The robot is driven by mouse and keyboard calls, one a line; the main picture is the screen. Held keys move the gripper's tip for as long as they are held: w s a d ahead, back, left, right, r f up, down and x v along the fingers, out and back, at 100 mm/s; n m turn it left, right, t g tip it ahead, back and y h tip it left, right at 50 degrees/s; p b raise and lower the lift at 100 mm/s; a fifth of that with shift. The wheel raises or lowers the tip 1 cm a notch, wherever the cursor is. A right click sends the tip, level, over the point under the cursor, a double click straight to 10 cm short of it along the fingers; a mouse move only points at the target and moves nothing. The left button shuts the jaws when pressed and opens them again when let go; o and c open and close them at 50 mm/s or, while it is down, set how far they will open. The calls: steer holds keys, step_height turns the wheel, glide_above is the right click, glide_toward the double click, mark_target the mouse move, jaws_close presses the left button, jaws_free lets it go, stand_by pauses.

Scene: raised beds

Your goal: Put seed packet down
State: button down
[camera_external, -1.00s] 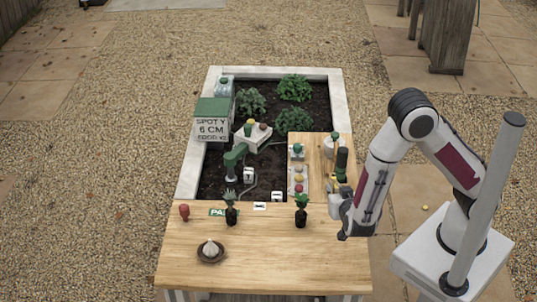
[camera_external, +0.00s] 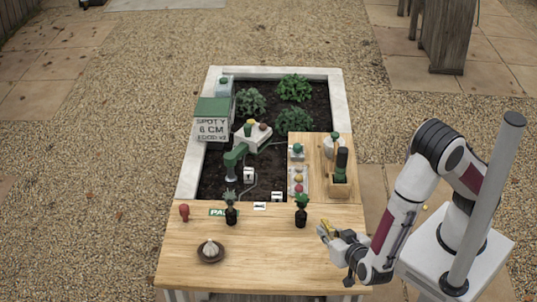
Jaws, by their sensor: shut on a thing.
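My gripper (camera_external: 331,238) is over the right part of the wooden table (camera_external: 270,272). It is shut on a small yellow thing (camera_external: 325,228), which looks like the seed packet. The packet's face and print are too small to make out. It seems to be held above the tabletop, but I cannot tell how high.
Two small dark-potted plants (camera_external: 301,217) (camera_external: 231,215) stand on the table, with a brown dish (camera_external: 211,252) and a red object (camera_external: 184,212) to the left. A wooden box (camera_external: 340,186) with tools stands behind my gripper. The table's front middle is clear.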

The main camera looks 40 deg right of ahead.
steer(key=shift+d+r, duration=0.1)
steer(key=shift+d, duration=0.1)
stand_by(0.4)
steer(key=shift+f, duration=2.95)
steer(key=shift+f, duration=0.1)
steer(key=shift+f, duration=1.95)
steer(key=shift+f, duration=0.15)
steer(key=c, duration=2)
jaws_free()
steer(key=shift+c, duration=0.2)
